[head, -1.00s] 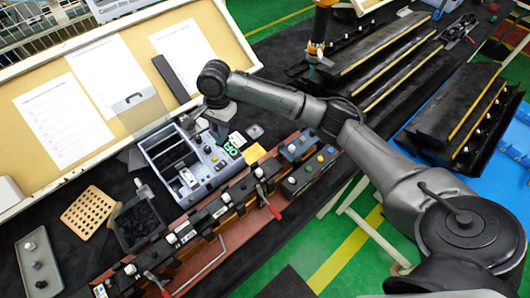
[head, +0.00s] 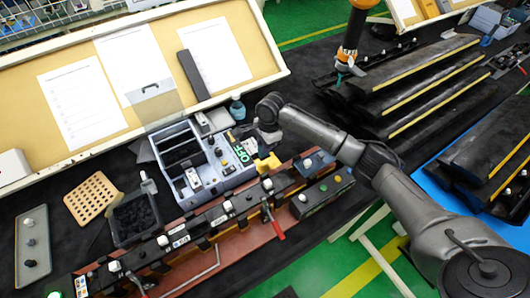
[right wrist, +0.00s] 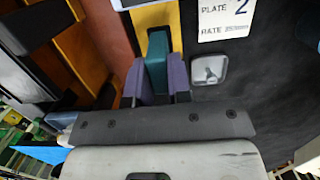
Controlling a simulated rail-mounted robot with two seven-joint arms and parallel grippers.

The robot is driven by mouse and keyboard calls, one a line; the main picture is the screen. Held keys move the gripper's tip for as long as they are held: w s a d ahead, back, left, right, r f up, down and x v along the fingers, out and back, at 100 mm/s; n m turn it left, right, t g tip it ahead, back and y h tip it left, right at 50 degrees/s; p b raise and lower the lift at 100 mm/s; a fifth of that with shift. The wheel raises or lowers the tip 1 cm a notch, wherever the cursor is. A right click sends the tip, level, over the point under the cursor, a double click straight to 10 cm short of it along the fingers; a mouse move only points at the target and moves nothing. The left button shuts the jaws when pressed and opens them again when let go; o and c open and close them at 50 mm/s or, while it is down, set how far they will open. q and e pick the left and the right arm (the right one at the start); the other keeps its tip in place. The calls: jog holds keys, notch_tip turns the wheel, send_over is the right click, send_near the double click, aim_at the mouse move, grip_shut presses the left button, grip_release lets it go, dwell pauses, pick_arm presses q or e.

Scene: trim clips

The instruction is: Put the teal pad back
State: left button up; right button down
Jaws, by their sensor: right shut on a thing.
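The teal pad (right wrist: 157,62) is a small upright block in the right wrist view. My right gripper (right wrist: 158,75) is shut on it, with a purple finger on each side. A yellow piece (right wrist: 154,24) lies just beyond the pad; I cannot tell whether they touch. In the head view my right gripper (head: 268,142) is just above the yellow piece (head: 267,163), to the right of the grey console (head: 190,160). The pad is not clear in that view. My left gripper is in neither view.
A reddish rail fixture (head: 240,240) with clips, white knobs and a red lever (head: 275,222) runs along the table front. A "PLATE 2" card (right wrist: 226,18) and a small grey dish (right wrist: 209,70) lie beside the gripper. A bluish-grey bottle (head: 237,107) stands behind.

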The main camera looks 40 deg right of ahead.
jog(key=shift+f+b, duration=0.3)
jog(key=shift+f, duration=1.7)
jog(key=shift+f, duration=0.1)
jog(key=c, duration=1.1)
grip_release()
jog(key=shift+o, duration=0.2)
jog(key=r, duration=0.3)
jog(key=d+r+p, duration=0.1)
jog(key=r, duration=0.6)
jog(key=shift+s+d+r, duration=0.1)
jog(key=shift+d+r, duration=0.35)
jog(key=shift+r, duration=0.65)
